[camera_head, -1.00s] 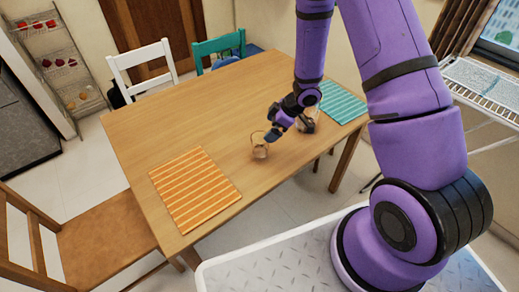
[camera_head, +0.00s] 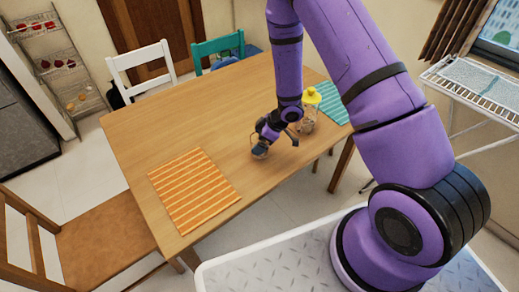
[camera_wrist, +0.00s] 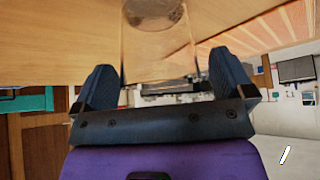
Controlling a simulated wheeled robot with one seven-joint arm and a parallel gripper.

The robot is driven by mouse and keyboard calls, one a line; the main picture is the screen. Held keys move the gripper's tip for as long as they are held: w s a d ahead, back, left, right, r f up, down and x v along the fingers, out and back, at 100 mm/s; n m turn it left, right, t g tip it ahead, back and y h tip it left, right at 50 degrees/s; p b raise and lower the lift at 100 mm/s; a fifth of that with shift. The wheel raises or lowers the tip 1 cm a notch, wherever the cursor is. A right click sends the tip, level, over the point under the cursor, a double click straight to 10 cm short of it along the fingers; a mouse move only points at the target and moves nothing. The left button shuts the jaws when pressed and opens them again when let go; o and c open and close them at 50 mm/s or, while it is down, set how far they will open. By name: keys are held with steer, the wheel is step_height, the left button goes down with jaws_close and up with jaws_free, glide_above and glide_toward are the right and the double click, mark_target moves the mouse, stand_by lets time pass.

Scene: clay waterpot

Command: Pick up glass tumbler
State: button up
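The glass tumbler (camera_wrist: 155,45) is clear and stands on the wooden table (camera_head: 190,110). In the wrist view it appears upside down, between the two dark fingers of my gripper (camera_wrist: 162,80). The fingers are spread wide, with a visible gap on the right side of the glass; the left finger is very close to it. In the head view my gripper (camera_head: 262,142) is low over the table at the tumbler (camera_head: 260,153), hiding most of it.
A glass container with a yellow top (camera_head: 308,118) stands right of my gripper, close to my wrist. A teal striped mat (camera_head: 335,104) lies behind it. An orange striped mat (camera_head: 194,190) lies front left. The table's left part is clear.

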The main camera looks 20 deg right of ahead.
steer(key=c, duration=1.3)
steer(key=shift+r, duration=0.2)
